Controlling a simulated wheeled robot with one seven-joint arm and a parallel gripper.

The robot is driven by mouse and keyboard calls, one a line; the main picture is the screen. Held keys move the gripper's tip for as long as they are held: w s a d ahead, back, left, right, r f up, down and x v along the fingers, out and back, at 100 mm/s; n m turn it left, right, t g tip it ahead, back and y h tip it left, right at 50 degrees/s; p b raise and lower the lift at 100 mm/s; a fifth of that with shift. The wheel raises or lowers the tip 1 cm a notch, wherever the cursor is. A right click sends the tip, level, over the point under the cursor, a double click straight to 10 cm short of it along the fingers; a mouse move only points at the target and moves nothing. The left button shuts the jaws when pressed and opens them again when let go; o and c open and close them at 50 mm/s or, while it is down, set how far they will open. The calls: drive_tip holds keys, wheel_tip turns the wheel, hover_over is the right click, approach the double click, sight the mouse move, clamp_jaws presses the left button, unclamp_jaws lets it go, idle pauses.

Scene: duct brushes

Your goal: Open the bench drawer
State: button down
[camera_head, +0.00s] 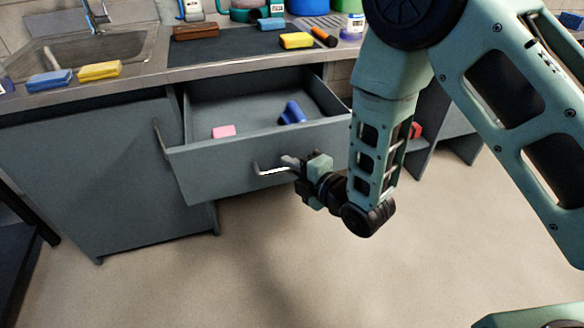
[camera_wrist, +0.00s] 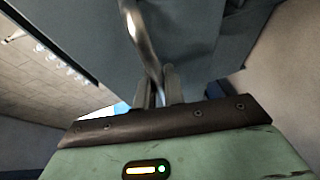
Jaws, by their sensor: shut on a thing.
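The grey bench drawer (camera_head: 240,160) is pulled well out below the worktop, with its inside in view. A pink block (camera_head: 223,131) and a blue object (camera_head: 292,113) lie in it. The metal bar handle (camera_head: 265,171) is on its front panel; it also shows in the wrist view (camera_wrist: 146,40), running down to my fingers. My gripper (camera_head: 293,163) is at the right end of the handle, its fingers (camera_wrist: 159,88) shut on the bar. The exact contact is partly hidden by the gripper body in the wrist view.
The worktop holds a sink (camera_head: 85,55), a blue sponge (camera_head: 50,80), yellow sponges (camera_head: 297,40) and a dark mat (camera_head: 225,47). A cabinet door (camera_head: 100,170) stands left of the drawer. A red object (camera_head: 416,130) sits in an opening at right. The floor in front is clear.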

idle(0.3)
drive_tip(key=c, duration=1.5)
unclamp_jaws()
drive_tip(key=shift+s+d, duration=0.1)
drive_tip(key=p+v, duration=1.1)
drive_tip(key=v, duration=0.6)
drive_tip(key=shift+p, duration=0.35)
drive_tip(key=shift+s, duration=0.1)
